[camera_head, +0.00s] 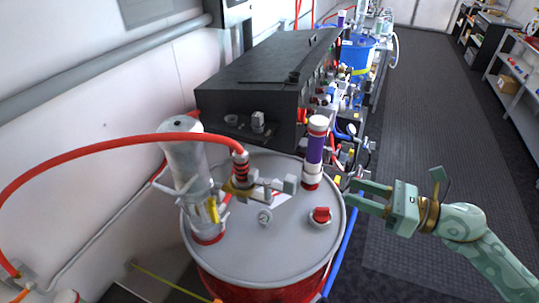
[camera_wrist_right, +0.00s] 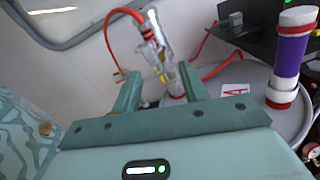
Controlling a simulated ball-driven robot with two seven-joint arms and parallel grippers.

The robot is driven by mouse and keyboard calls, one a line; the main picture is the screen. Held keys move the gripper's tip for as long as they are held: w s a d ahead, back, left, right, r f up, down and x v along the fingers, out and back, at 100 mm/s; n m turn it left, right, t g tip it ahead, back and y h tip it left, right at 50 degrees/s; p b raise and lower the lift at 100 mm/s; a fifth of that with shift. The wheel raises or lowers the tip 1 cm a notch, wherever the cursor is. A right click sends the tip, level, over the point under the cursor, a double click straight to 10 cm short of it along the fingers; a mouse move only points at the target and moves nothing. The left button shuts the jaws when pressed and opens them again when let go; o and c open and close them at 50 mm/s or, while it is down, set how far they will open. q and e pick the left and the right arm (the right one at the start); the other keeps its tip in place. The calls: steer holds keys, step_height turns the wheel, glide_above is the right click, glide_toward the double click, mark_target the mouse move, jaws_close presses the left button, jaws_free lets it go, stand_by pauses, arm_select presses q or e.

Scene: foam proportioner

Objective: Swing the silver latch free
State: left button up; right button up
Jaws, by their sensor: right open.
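A silver-grey metal fitting (camera_head: 287,184) sticks out sideways at the red hose's lower end, above the drum lid; I cannot tell for sure that it is the latch. A silver pump cylinder (camera_head: 186,158) stands upright at the left of the grey-topped red drum (camera_head: 245,245). In the wrist view the pump cylinder (camera_wrist_right: 150,38) shows beyond the fingers. My right gripper (camera_head: 347,191) is open and empty at the drum's right rim, to the right of the fitting. Its two green fingers (camera_wrist_right: 160,78) stand apart in the wrist view. My left gripper is out of view.
A purple and white tube (camera_head: 314,155) stands at the back of the lid, and a red cap (camera_head: 321,215) sits at the right. The red hose (camera_head: 85,158) arches left. A black cabinet (camera_head: 270,75) stands behind. The dark floor (camera_head: 420,140) on the right is clear.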

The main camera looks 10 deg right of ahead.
steer(key=n+g, duration=0.1)
steer(key=n, duration=0.1)
steer(key=p, duration=0.4)
glide_toward(284, 180)
steer(key=w, duration=0.1)
steer(key=w+a, duration=0.1)
steer(key=shift+w+a+f+n, duration=0.2)
steer(key=shift+w+f+n, duration=0.1)
steer(key=shift+w+n, duration=0.1)
steer(key=p+x, duration=0.3)
steer(key=x, duration=0.4)
steer(key=shift+a+f, duration=0.1)
steer(key=shift+a, duration=0.3)
steer(key=shift+w+a+f, duration=0.15)
steer(key=shift+w+a, duration=0.05)
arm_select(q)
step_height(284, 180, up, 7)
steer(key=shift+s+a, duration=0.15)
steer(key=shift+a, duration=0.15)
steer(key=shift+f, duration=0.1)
arm_select(e)
steer(key=shift+s, duration=0.1)
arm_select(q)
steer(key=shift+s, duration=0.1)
arm_select(e)
jaws_close()
